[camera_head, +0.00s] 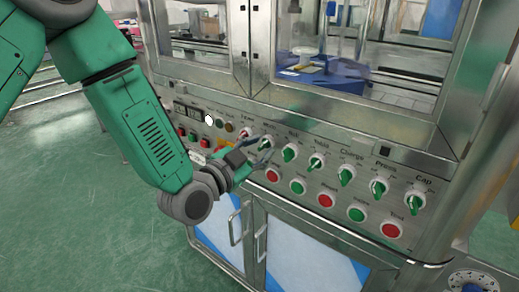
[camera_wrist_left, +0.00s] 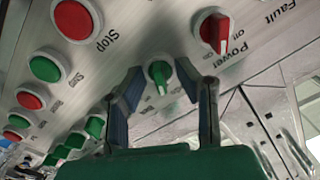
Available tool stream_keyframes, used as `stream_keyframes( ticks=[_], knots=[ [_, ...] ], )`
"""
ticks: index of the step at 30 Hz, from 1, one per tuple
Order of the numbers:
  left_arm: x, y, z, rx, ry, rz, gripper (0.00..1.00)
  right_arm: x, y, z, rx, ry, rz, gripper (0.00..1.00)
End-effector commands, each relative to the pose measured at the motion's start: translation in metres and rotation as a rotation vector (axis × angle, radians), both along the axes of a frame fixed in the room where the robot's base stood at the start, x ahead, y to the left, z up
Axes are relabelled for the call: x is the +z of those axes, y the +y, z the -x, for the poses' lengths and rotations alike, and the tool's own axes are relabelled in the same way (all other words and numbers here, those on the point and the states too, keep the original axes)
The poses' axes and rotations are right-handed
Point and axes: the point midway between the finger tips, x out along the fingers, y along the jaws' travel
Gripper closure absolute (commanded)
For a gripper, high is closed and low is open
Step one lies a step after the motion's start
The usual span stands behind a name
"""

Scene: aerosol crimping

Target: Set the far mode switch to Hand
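My left gripper (camera_head: 264,153) is at the control panel, its fingers pointing at a green rotary switch (camera_head: 266,142). In the left wrist view the gripper (camera_wrist_left: 160,84) is open, with one finger on each side of the green switch (camera_wrist_left: 160,73). A gap shows between the fingers and the knob. A red switch (camera_wrist_left: 215,30) labelled Power is beside it; this also shows in the head view (camera_head: 244,134). More green switches (camera_head: 289,153) run along the row to the right. No Hand label is readable, so I cannot tell which is the far mode switch. My right gripper is out of view.
Red and green push buttons, such as a red one (camera_head: 272,175), sit below the switches. Metal cabinet doors (camera_head: 310,262) with handles are under the panel. Framed windows (camera_head: 350,70) stand above it. Green floor (camera_head: 90,210) is open at the left.

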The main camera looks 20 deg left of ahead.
Motion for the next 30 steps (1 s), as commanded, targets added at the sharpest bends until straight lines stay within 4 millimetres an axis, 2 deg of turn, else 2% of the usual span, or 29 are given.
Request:
stream_keyframes(
  ticks=[10, 12, 13, 23, 30],
  knots=[
    [-0.0005, 0.002, -0.0037, 0.0, 0.0, 0.004, 0.72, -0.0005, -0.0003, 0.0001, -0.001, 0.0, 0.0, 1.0],
    [-0.0007, 0.0025, -0.0037, 0.0, 0.0, 0.004, 0.96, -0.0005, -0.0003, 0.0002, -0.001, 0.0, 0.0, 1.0],
    [-0.0007, 0.0026, -0.0036, 0.0, 0.0, 0.004, 1.0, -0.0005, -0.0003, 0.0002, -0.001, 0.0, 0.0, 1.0],
    [-0.0011, 0.0024, -0.0034, 0.003, 0.007, 0.014, 1.0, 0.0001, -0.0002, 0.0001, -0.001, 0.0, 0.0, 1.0],
    [-0.0009, 0.0016, -0.0031, 0.002, 0.04, 0.104, 1.0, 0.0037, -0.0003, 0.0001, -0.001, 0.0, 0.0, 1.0]
  ],
)
